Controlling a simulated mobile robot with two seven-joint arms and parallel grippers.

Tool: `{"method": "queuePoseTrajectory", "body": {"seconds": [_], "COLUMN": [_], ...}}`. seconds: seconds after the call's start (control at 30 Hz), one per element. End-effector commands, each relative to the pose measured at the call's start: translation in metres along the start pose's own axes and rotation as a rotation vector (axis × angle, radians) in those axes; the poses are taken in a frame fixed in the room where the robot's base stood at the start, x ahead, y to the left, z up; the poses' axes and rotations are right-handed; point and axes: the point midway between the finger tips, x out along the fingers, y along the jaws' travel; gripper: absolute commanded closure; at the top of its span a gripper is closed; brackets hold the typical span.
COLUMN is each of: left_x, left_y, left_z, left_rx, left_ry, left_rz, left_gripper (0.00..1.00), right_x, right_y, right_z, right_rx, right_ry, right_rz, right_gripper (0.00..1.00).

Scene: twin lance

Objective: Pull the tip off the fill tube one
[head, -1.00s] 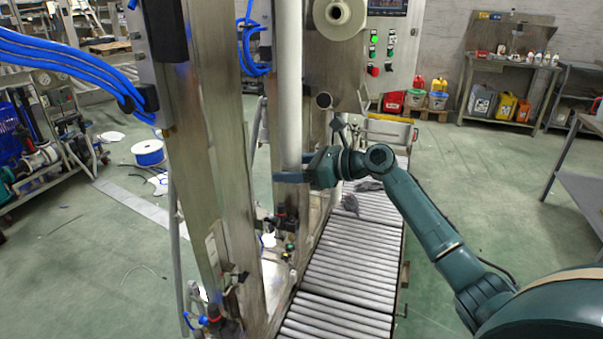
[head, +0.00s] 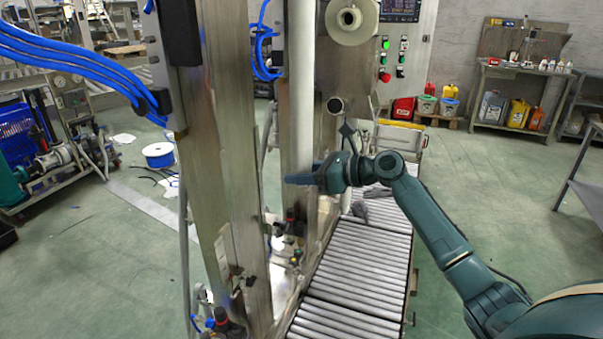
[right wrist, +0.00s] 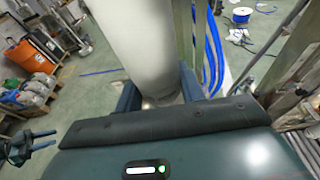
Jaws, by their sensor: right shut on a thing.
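The fill tube (head: 301,70) is a pale, upright cylinder in the head view. It shows large and whitish in the right wrist view (right wrist: 140,40). My right gripper (head: 303,179) reaches in from the right and is shut at the tube's lower end. In the right wrist view its two blue fingers (right wrist: 160,98) stand on either side of that end. I cannot make out a seam between tip and tube; the fingers and palm hide part of it. A small dark gripper (right wrist: 50,141), seemingly my left, shows at the left edge of the right wrist view, fingers apart and empty.
Steel posts (head: 225,170) stand left of the tube. A roller conveyor (head: 350,270) runs below and right, with a grey item (head: 360,210) on it. Blue hoses (head: 75,60) hang at upper left.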

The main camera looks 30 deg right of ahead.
Motion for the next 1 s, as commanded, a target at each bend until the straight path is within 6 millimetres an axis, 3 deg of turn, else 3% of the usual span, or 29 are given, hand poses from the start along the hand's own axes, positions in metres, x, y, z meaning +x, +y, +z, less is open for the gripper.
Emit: {"method": "queuePoseTrajectory", "body": {"seconds": [0.4,1.0], "left_x": [0.001,-0.001], "left_y": [0.001,0.003], "left_z": [-0.001,-0.004], "left_rx": [-0.008,-0.007], "left_ry": [0.001,0.001], "left_rz": [-0.001,0.002], "left_gripper": [0.64,0.64], "right_x": [0.0,0.003], "right_y": [0.0,0.0], "right_z": [0.0,-0.01], "right_rx": [0.0,0.001], "right_ry": [0.0,0.003], "right_rz": [0.0,0.001], "right_gripper": [0.92,0.92]}}
